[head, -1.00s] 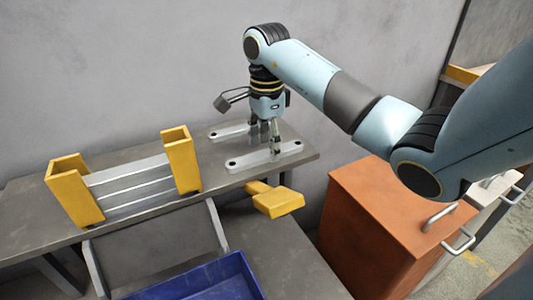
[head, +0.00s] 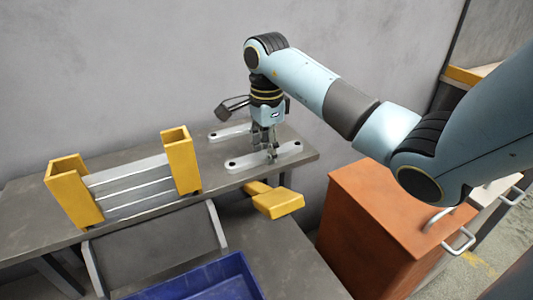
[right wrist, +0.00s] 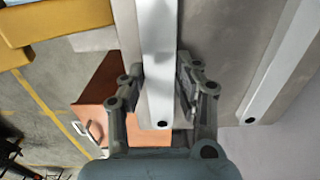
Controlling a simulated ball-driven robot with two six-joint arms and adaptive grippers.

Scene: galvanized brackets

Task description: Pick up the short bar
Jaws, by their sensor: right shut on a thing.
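Two flat silver bars with holes near their ends lie side by side on the grey bench. My right gripper (head: 271,154) is shut on the nearer bar (head: 246,162), toward its right end. In the right wrist view this bar (right wrist: 158,85) runs between the two fingers, and its holed end shows just past them. The farther bar (head: 228,133) is partly hidden behind the gripper; it also shows in the right wrist view (right wrist: 275,75), apart from the fingers. I cannot tell which bar is shorter. My left gripper is not in view.
A yellow-ended rack with silver slats (head: 135,185) stands on the bench (head: 35,220) at left. A yellow piece (head: 277,204) juts out below the bench's front edge. A blue bin (head: 215,280) sits lower. An orange cabinet (head: 385,215) is at right; a wall stands behind.

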